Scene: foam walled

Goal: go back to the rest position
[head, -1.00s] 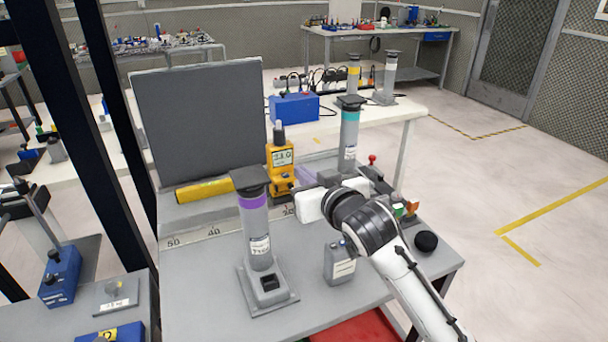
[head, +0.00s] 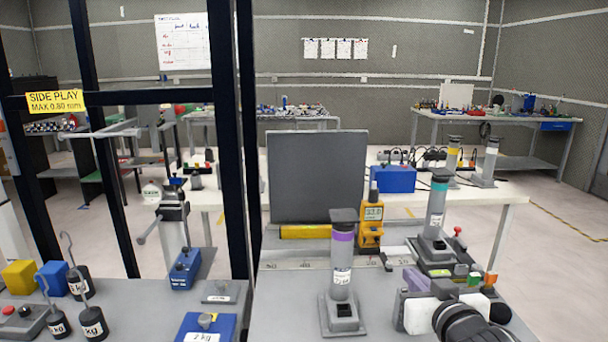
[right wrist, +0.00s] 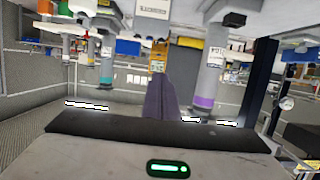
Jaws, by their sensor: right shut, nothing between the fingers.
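My right gripper (head: 412,284) is at the lower right of the head view, over the right part of the grey bench (head: 278,308). Its white body and black wrist show, with the arm running out of the bottom edge. In the right wrist view its purple-grey fingers (right wrist: 158,101) are together with nothing between them. It is to the right of the purple-banded column (head: 341,262) and in front of the teal-banded column (head: 436,210). My left gripper is not in view.
A yellow meter (head: 371,222) and a dark upright panel (head: 318,178) stand at the back of the bench. A black frame post (head: 229,130) rises at the left. Hooked weights (head: 93,322) stand at the lower left. Open floor (head: 545,215) lies to the right.

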